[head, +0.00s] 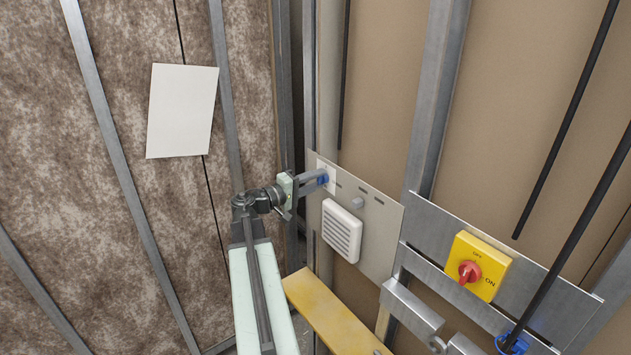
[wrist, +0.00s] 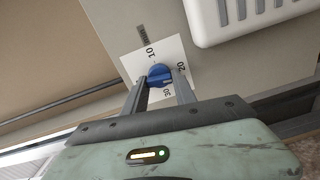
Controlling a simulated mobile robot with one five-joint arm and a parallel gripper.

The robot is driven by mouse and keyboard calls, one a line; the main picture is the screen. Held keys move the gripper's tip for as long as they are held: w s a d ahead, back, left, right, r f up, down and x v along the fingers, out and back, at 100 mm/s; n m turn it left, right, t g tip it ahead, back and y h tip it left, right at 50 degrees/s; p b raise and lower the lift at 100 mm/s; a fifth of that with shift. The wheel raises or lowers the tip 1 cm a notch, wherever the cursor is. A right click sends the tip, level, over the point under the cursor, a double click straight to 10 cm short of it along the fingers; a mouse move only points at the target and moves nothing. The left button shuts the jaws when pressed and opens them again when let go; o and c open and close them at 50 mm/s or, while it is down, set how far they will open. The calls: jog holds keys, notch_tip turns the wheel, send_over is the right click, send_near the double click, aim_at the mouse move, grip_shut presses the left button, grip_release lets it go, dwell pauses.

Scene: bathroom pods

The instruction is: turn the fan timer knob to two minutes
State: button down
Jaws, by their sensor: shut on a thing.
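The fan timer knob (wrist: 159,75) is blue and sits on a white dial plate (wrist: 140,58) marked 10, 20 and 30 in the wrist view. In the head view the blue knob (head: 323,179) shows at the end of my arm, on the upper left of a grey panel. My gripper (wrist: 162,82) is shut on the knob, with one finger on each side of it. The fingers hide parts of the dial, and I cannot read the knob's exact setting.
A white louvred fan grille (head: 342,231) sits just below right of the knob on the grey panel (head: 378,250). A yellow isolator box with a red switch (head: 470,272) is farther right. A yellow board (head: 330,318) lies below, and metal studs and black cables stand around.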

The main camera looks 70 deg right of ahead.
jog(key=n, duration=2.3)
jog(key=shift+s+a+f+n, duration=0.15)
jog(key=shift+s+f+n, duration=0.05)
jog(key=shift+n, duration=0.2)
jog(key=n, duration=0.3)
jog(key=shift+n, duration=0.3)
jog(key=n, duration=0.4)
jog(key=shift+s+r, duration=0.1)
jog(key=shift+a+n, duration=0.1)
jog(key=shift+n, duration=2.1)
